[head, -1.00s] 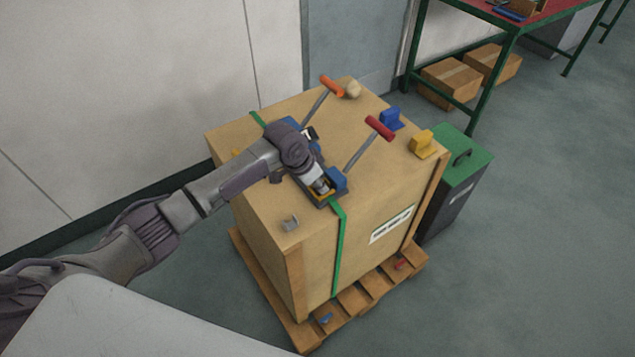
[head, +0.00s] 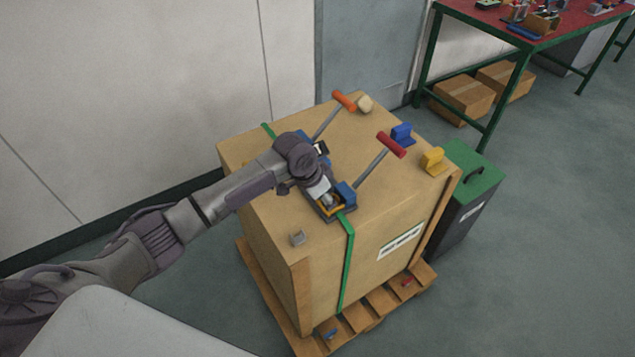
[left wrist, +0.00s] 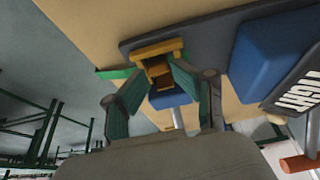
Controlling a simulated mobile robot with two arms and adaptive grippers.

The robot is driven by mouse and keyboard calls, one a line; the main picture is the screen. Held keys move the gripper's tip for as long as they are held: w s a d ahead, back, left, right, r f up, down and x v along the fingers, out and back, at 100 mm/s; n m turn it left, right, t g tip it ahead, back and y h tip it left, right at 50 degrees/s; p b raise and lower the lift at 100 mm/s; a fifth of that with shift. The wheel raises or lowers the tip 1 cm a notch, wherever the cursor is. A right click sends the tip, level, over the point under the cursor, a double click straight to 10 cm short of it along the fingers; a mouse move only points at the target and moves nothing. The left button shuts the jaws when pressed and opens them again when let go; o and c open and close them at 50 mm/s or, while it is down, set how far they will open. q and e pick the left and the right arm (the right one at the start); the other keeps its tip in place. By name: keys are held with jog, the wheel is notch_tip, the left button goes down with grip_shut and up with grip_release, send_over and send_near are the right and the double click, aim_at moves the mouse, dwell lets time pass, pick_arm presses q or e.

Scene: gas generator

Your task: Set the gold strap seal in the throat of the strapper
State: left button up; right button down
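The strapper is a dark tool with blue blocks (head: 346,194) lying across the crate top on the green strap (head: 347,262). Two levers rise from it, with a red grip (head: 391,144) and an orange grip (head: 344,100). My left gripper (head: 326,196) is down at its near end; the wrist hides much of the tool. In the left wrist view, the green-padded fingers (left wrist: 157,70) flank a small gold piece, seemingly the gold strap seal (left wrist: 159,75), at the yellow throat (left wrist: 158,48). They appear closed on it. How deep it sits is unclear. My right gripper is not in view.
The wooden crate (head: 270,225) stands on a pallet (head: 385,313). A green-lidded bin (head: 470,175) stands right; a red-topped table (head: 480,15) is behind.

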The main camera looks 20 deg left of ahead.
pick_arm(q)
jog(key=v, duration=1.1)
jog(key=shift+r, duration=0.2)
jog(key=shift+d+f, duration=0.1)
jog(key=shift+d, duration=0.05)
